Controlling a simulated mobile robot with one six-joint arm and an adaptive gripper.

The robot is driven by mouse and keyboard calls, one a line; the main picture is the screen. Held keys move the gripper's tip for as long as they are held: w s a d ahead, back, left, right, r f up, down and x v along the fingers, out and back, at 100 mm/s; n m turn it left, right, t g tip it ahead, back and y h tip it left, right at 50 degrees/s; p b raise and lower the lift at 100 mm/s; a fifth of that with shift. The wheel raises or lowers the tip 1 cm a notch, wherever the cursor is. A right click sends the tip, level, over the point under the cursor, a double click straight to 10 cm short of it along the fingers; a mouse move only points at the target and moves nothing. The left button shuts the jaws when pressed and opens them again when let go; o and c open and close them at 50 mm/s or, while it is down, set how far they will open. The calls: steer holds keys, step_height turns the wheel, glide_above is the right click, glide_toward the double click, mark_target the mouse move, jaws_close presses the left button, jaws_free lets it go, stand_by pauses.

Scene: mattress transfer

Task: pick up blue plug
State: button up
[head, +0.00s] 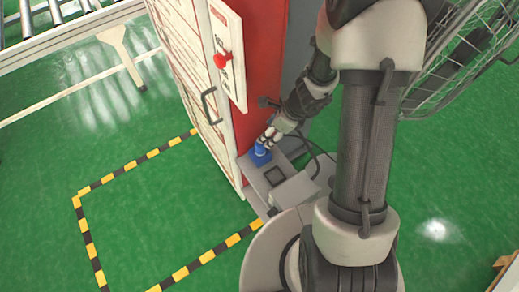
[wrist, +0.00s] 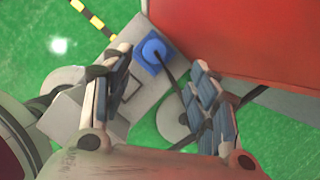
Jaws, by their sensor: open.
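The blue plug (head: 260,152) sits on a grey ledge (head: 257,178) at the foot of the red and white cabinet. In the wrist view the blue plug (wrist: 153,50) shows as a round cap on a square blue base, with a dark cable running down from it. My gripper (head: 268,139) is close by the plug in the head view. In the wrist view my gripper (wrist: 160,72) has its two fingers spread wide, with the plug beyond the tips and between them. Nothing is held. I cannot tell whether a finger touches the plug.
The cabinet's red side (wrist: 240,35) rises right beside the plug. A red button (head: 221,60) and a handle (head: 209,105) are on its front. A grey box (head: 295,190) stands near the plug. Yellow and black floor tape (head: 130,168) bounds clear green floor.

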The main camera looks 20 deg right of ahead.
mark_target(261, 147)
steer(key=b+x, duration=0.2)
steer(key=x, duration=0.5)
steer(key=shift+b, duration=0.4)
steer(key=f+b, duration=0.2)
steer(key=f, duration=0.1)
steer(key=f+b, duration=0.1)
steer(key=shift+s+a+f, duration=0.25)
steer(key=shift+a+f, duration=0.1)
steer(key=shift+w+a+f+b, duration=0.15)
steer(key=shift+f+b, duration=0.15)
steer(key=shift+c, duration=0.5)
steer(key=shift+r, duration=0.1)
steer(key=c, duration=1.1)
